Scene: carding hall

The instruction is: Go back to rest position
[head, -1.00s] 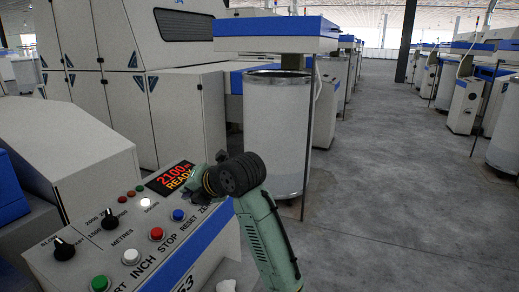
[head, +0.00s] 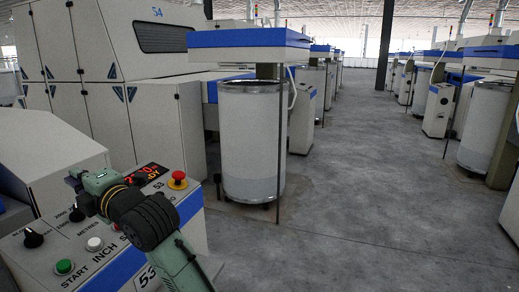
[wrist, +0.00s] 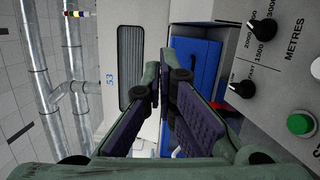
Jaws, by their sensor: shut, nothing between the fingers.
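My gripper (head: 74,181) is in the lower left of the head view, above the control panel (head: 128,258) of the machine marked 53. It is shut and empty, and points to the left. In the wrist view its fingers (wrist: 163,85) show dark pads, with nothing held. My arm hides part of the panel, including part of the red display (head: 150,171). The green START button (head: 64,267), a white INCH button (head: 95,244) and a black knob (head: 33,239) stay visible. The wrist view also shows the green button (wrist: 300,124) and two black knobs (wrist: 262,30) at right.
A red emergency button (head: 178,180) stands at the panel's far corner, close to my arm. A tall white can (head: 250,140) stands under a blue-edged head (head: 250,40). White machine cabinets (head: 175,125) fill the left. The grey floor aisle (head: 370,200) is clear.

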